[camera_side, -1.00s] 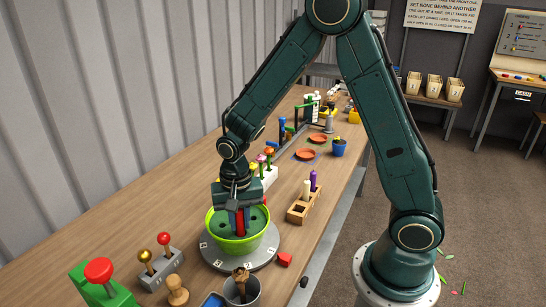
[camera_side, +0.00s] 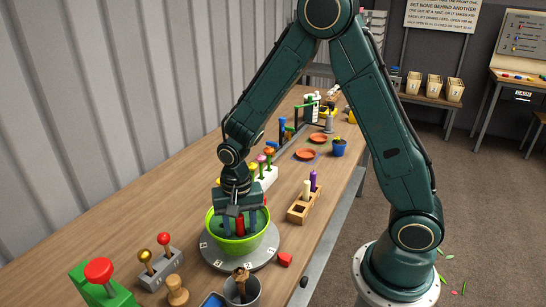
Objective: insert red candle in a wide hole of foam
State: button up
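The red candle (camera_side: 240,226) stands upright in the dark green foam (camera_side: 262,216) inside a lime-green bowl (camera_side: 238,246). Its lower end is hidden in the foam, so I cannot tell how deep it sits or how wide its hole is. My gripper (camera_side: 240,231) points down over the bowl. Its two fingers are spread, one to each side of the candle, with a visible gap to it. The gripper body hides the candle's top and much of the foam.
The bowl stands on a grey round turntable (camera_side: 211,254). A wooden block (camera_side: 298,213) with a cream and a purple candle is to the right. A red piece (camera_side: 285,259) lies nearby. Lever stands are front left, and a grey cup (camera_side: 242,292) is in front.

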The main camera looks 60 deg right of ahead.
jog(key=shift+r, duration=0.15)
notch_tip(320, 180, up, 14)
jog(key=shift+f, duration=0.2)
dwell(0.7)
jog(key=shift+r, duration=0.1)
dwell(0.4)
jog(key=s+d+r+n+t, duration=0.1)
jog(key=s+r+n, duration=0.3)
jog(key=s, duration=0.5)
jog(key=s+d+r+n+t, duration=0.1)
jog(key=s+r+n+t, duration=0.3)
jog(key=s, duration=0.5)
jog(key=shift+r+n+t, duration=0.3)
jog(key=shift+r+n, duration=0.2)
jog(key=shift+n, duration=0.4)
jog(key=shift+w, duration=0.1)
